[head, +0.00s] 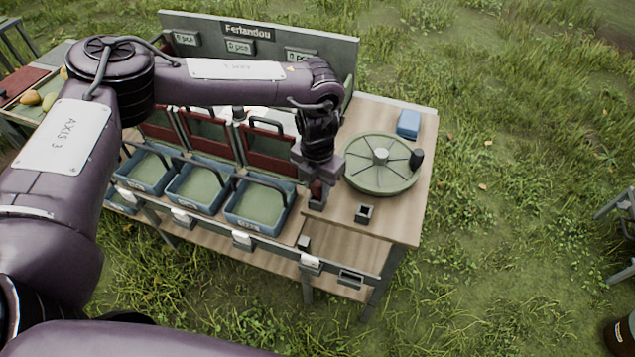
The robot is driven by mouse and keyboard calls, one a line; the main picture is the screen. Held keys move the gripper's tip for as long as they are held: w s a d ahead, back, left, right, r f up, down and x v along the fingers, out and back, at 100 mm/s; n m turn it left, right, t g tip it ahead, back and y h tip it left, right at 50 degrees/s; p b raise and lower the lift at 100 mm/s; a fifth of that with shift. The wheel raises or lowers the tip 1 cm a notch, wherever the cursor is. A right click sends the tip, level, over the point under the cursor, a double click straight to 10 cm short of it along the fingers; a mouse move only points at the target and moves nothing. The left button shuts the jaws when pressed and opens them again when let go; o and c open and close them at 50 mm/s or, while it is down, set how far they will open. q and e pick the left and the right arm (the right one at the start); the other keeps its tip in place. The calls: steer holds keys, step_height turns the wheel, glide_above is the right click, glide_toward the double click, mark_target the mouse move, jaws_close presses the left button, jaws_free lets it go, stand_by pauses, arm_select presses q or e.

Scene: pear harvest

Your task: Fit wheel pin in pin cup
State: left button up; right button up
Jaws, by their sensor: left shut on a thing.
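My left gripper (317,198) points down over the front of the wooden bench, left of the pin cup. It is shut on a small dark thing, most likely the wheel pin, which the fingers mostly hide. The pin cup (365,213), a small dark square cup with an open top, stands on the bench top to the right of the gripper. The gripper is apart from it. The green spoked wheel (375,180) lies flat behind the cup, with a pale hub and a dark upright knob (416,157) at its right rim. My right gripper is out of view.
A sign board (248,33) stands at the back. A blue block (408,122) lies behind the wheel. The bench top's front right corner is bare.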

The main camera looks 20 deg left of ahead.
arm_select(q)
steer(key=shift+f, duration=0.2)
steer(key=o, duration=1.6)
steer(key=shift+c, duration=0.2)
steer(key=shift+r, duration=0.1)
steer(key=shift+r+p, duration=2.2)
steer(key=shift+r, duration=0.75)
steer(key=shift+s+f, duration=0.1)
steer(key=shift+f, duration=0.05)
